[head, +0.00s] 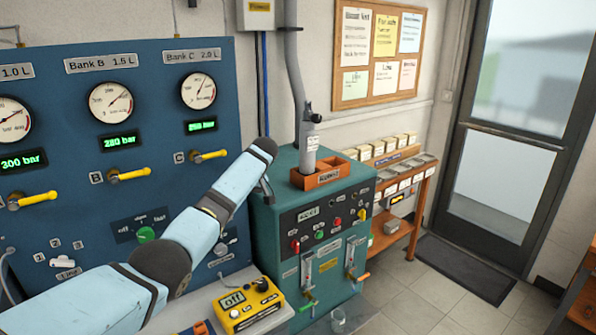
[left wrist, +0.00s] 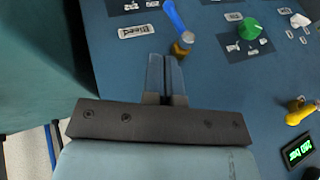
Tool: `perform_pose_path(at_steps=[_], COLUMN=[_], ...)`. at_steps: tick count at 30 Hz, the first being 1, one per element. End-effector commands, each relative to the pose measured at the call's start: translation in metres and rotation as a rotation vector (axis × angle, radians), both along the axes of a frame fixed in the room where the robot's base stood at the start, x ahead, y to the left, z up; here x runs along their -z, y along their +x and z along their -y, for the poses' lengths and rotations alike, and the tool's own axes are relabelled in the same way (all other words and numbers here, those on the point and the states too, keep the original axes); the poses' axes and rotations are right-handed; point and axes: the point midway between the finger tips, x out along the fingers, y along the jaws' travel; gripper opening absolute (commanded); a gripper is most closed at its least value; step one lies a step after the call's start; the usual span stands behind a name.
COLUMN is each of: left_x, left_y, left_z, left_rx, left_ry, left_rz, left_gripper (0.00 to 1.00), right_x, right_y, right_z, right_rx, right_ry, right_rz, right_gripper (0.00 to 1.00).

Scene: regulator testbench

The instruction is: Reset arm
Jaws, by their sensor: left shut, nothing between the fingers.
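My left arm reaches across the front of the blue panel (head: 60,100). My left gripper (head: 268,192) is at the arm's far end, between the panel and the green cabinet, and is mostly hidden by the wrist in the head view. In the left wrist view the left gripper (left wrist: 167,62) has its two fingers together with nothing between them. Its tips are near a valve with a blue lever (left wrist: 175,15) and a brass stem; I cannot tell whether they touch. A green knob (left wrist: 250,28) is beside it. My right gripper is not in view.
Yellow levers (head: 128,174) and gauges line the panel. A yellow box (head: 250,305) marked "off" stands on the bench below my arm. The green cabinet (head: 315,195) stands close to my gripper, with an orange tray (head: 322,176) on top.

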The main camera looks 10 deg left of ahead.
Motion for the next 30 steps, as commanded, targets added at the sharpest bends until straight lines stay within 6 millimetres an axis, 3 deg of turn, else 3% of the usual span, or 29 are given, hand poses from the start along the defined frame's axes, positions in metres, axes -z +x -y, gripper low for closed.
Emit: perform_pose_path(at_steps=[5,11,15,21,24,30], left_x=[0.031,0.118,0.173,0.229,0.246,0.258], left_y=[-0.01,-0.057,-0.107,-0.194,-0.243,-0.344], left_z=[0.009,0.037,0.055,0.074,0.081,0.09], left_rx=[0.052,0.224,0.349,0.514,0.589,0.728], left_ry=[-0.02,-0.097,-0.157,-0.237,-0.273,-0.332], left_rz=[-0.011,-0.031,-0.038,-0.036,-0.031,-0.006], left_gripper=[0.0,0.0,0.0,0.0,0.0,0.0], right_x=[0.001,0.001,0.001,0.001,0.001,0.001], right_y=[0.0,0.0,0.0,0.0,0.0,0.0], right_z=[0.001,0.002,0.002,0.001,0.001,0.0], right_rx=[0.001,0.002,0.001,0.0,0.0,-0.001], right_ry=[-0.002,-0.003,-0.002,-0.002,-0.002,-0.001], right_rz=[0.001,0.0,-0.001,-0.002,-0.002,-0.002], right_gripper=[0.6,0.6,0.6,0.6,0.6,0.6])
